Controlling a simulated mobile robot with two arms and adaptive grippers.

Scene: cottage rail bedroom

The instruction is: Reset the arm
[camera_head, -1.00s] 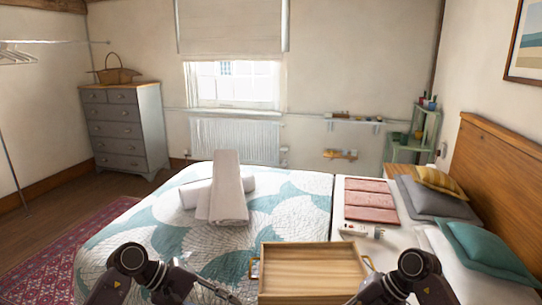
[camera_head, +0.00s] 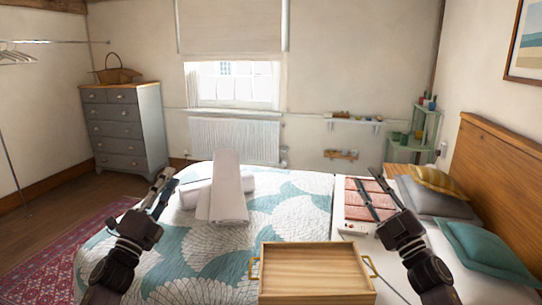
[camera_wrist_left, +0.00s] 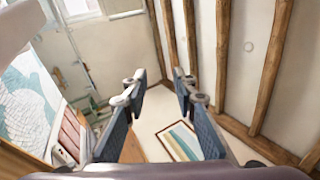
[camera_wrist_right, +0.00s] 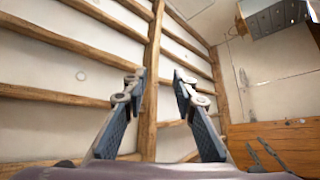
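My left gripper (camera_head: 166,184) points up and away over the left side of the bed in the head view. Its two fingers stand apart with nothing between them, as the left wrist view (camera_wrist_left: 160,88) shows. My right gripper (camera_head: 372,192) points up and away to the left, in front of the folded pink cloths in the picture. In the right wrist view (camera_wrist_right: 160,88) its fingers are also apart and empty. Both wrist cameras look toward the walls and beamed ceiling.
A wooden tray (camera_head: 315,248) with brass handles lies on the bed (camera_head: 290,205) between my arms. Rolled white towels (camera_head: 228,190) lie beyond it. Folded pink cloths (camera_head: 361,205), a white power strip (camera_head: 352,228) and pillows (camera_head: 485,248) are at right. Space above the bed is clear.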

